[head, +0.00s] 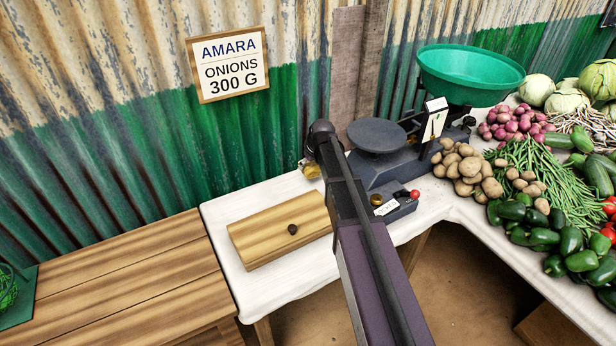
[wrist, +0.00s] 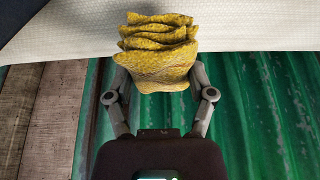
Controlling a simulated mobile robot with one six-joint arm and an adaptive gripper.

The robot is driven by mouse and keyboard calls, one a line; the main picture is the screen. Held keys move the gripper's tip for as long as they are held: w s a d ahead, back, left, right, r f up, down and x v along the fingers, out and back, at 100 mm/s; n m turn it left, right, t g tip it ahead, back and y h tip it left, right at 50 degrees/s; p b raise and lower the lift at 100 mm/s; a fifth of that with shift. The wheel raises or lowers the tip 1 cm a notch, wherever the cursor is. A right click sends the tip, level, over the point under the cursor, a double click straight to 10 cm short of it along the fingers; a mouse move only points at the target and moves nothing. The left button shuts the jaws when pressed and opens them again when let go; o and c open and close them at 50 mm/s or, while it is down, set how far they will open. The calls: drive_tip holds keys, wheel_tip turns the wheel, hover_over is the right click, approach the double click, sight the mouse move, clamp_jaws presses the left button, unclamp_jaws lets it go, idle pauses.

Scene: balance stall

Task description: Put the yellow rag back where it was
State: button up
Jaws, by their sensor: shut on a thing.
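The yellow rag (wrist: 157,62) is folded and bunched, and it is held between the two fingers of my gripper (wrist: 155,84) in the wrist view. In the head view only a small part of the rag (head: 312,171) shows at the back of the white-clothed table (head: 220,229), close to the wall. My arm hides the rest of it and most of the gripper there. In the wrist view the rag's far end overlaps the white cloth; I cannot tell whether it touches the cloth.
A dark weighing scale (head: 377,137) with a green bowl (head: 470,72) stands right of my arm. A wooden box (head: 275,232) with a dark knob lies left of it. Potatoes (head: 467,167) and other vegetables fill the right. The corrugated wall (head: 190,150) is close behind.

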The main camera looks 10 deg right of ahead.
sight(310, 173)
drive_tip(key=shift+f, duration=0.1)
idle(0.3)
drive_tip(key=shift+f+b, duration=1.8)
drive_tip(key=shift+b, duration=0.1)
drive_tip(key=shift+f, duration=0.15)
drive_tip(key=o, duration=1)
drive_tip(key=shift+c, duration=0.2)
drive_tip(key=p+v, duration=1.1)
drive_tip(key=v, duration=0.1)
drive_tip(key=shift+r, duration=0.25)
